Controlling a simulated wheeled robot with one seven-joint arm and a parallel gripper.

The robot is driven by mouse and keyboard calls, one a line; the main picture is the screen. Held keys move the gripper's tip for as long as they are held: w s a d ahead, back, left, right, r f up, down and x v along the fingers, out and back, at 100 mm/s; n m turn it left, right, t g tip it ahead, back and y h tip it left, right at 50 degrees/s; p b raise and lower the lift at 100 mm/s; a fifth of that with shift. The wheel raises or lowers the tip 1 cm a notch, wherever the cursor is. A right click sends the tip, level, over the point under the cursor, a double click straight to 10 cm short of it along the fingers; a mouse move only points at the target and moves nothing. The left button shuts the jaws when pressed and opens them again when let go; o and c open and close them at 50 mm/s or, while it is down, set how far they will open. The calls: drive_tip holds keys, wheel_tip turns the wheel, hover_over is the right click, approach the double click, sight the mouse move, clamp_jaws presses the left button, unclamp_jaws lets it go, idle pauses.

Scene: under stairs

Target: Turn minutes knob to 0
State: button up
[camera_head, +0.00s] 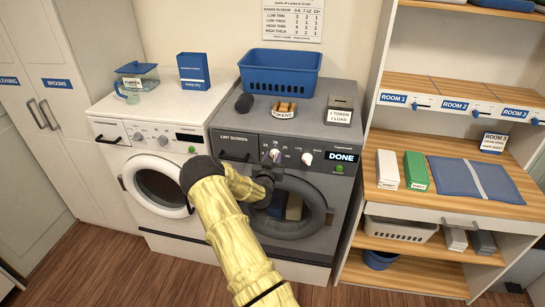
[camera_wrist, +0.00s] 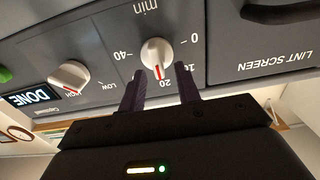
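The minutes knob (camera_wrist: 157,52) is a white round dial with a red line on the grey dryer's panel. In the wrist view, which is turned over, its red line points down towards the 20; the 0 is to its right and the 40 to its left. It also shows in the head view (camera_head: 275,155). My gripper (camera_wrist: 160,88) is open, its two dark fingers apart with nothing between them. In the head view my gripper (camera_head: 266,180) is partly hidden by the arm.
A second white knob (camera_wrist: 69,75), marked low and high, sits beside a DONE display (camera_wrist: 29,98). A lint screen panel (camera_wrist: 265,45) with a dark handle is on the other side. The dryer door (camera_head: 312,215) is below. A white washer (camera_head: 120,150) stands left, shelves (camera_head: 440,195) right.

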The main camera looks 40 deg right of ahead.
drive_tip(key=shift+c, duration=0.2)
clamp_jaws()
